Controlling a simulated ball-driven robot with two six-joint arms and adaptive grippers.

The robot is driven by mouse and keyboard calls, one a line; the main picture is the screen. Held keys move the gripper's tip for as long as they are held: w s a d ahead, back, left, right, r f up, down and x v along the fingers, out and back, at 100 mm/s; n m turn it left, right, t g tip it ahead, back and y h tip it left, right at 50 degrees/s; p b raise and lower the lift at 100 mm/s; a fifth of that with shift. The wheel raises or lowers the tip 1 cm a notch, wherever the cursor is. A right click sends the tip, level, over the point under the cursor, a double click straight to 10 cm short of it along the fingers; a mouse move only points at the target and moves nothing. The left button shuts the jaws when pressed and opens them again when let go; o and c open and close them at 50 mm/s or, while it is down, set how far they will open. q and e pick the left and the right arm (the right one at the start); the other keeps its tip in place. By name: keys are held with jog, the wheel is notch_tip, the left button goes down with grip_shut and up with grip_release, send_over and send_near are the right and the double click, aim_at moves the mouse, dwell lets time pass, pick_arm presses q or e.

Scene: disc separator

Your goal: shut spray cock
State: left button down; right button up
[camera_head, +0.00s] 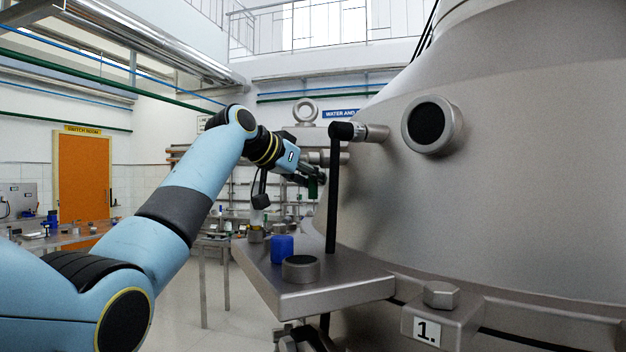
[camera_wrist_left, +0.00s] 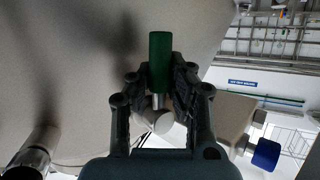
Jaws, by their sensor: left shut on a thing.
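The spray cock shows as a green handle (camera_wrist_left: 159,60) on a short metal stem above a pale round body (camera_wrist_left: 155,120) in the left wrist view. My left gripper (camera_wrist_left: 159,82) is shut on the green handle, with one finger on each side. In the head view, the handle (camera_head: 312,187) is small and dark green at the tip of my left gripper (camera_head: 308,174), just left of a dark upright pipe. The gripper hides part of the cock there. My right gripper is not in view.
The large grey separator (camera_head: 530,180) fills the right side. The dark upright pipe (camera_head: 333,200) stands close to my left gripper. A metal ledge (camera_head: 320,290) below carries a blue knob (camera_head: 283,248) and a round dark-topped fitting (camera_head: 300,268). Open floor lies left of the ledge.

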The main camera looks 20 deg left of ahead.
pick_arm(q)
jog(key=shift+w+f+t+b, duration=0.1)
jog(key=shift+t+b, duration=0.2)
jog(key=shift+b, duration=0.1)
jog(key=shift+r+m, duration=0.2)
jog(key=shift+m, duration=0.1)
jog(key=c, duration=1.2)
grip_release()
jog(key=shift+a, duration=0.1)
jog(key=v, duration=1.1)
jog(key=shift+s+r, duration=0.1)
jog(key=shift+s, duration=0.35)
